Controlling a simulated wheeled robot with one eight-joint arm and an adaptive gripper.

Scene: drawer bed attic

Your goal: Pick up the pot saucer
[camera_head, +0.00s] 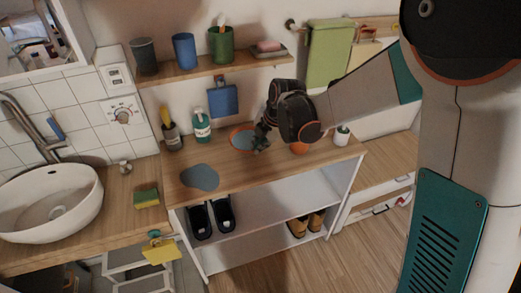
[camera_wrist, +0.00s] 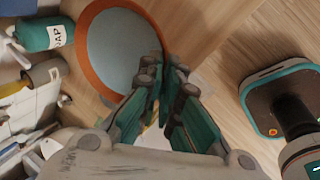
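A round, shallow dish with an orange rim and a blue-grey inside, which I take to be the pot saucer (camera_head: 240,138), is at the back of the wooden counter. In the wrist view the saucer (camera_wrist: 122,48) is large at the upper left. My gripper (camera_head: 262,141) is at its right side. In the wrist view my gripper's fingertips (camera_wrist: 166,74) lie close together at the saucer's right rim and hide part of it. I cannot tell whether they touch it or pinch it.
A soap bottle (camera_head: 202,127) and a brush cup (camera_head: 172,136) stand left of the saucer. A shelf with cups (camera_head: 184,51) is above. A grey-blue patch (camera_head: 199,178) lies on the front counter.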

